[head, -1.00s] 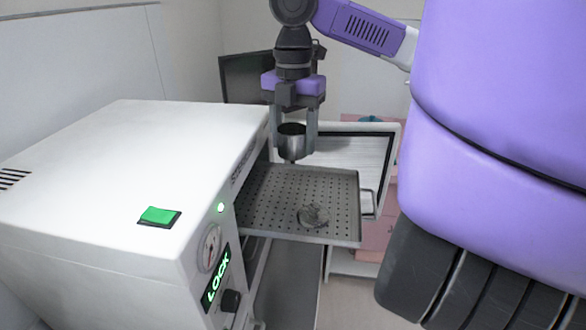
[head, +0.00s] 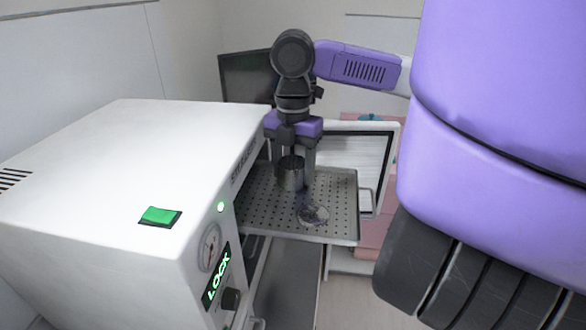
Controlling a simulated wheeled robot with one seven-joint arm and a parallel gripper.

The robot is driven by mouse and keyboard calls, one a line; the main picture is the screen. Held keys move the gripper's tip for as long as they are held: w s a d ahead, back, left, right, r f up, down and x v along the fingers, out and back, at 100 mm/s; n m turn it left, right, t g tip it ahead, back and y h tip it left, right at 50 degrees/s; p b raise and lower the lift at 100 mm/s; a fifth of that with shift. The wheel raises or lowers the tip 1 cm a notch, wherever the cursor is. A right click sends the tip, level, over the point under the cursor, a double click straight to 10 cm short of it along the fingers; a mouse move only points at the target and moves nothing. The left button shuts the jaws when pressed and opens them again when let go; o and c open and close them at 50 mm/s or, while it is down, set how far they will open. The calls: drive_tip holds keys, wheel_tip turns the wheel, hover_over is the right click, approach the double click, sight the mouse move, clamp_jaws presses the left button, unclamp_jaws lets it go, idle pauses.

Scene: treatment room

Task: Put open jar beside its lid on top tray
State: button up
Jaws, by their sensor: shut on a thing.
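The open jar (head: 290,176) is a small dark metal cup, upright with its mouth up. My gripper (head: 293,168) is shut on it, with one finger on either side. The jar is low over the far part of the top tray (head: 340,187), a perforated metal tray pulled out of the white machine. I cannot tell whether its base touches the tray. The lid (head: 313,215), a small round metal piece, lies on the tray near its front edge, in front and to the right of the jar.
The white machine (head: 120,165) with a green switch and a LOCK display stands to the left, close to my gripper. Its open door (head: 390,155) is behind and right of the tray. A lower tray (head: 287,280) shows below. A dark monitor (head: 245,78) is behind.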

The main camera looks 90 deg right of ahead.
drive_tip(key=o, duration=1.5)
drive_tip(key=shift+f, duration=0.1)
drive_tip(key=shift+o, duration=0.2)
wheel_tip(320, 180, up, 12)
drive_tip(key=shift+r+b, duration=0.2)
drive_tip(key=shift+b, duration=0.1)
drive_tip(key=shift+s+a, duration=0.1)
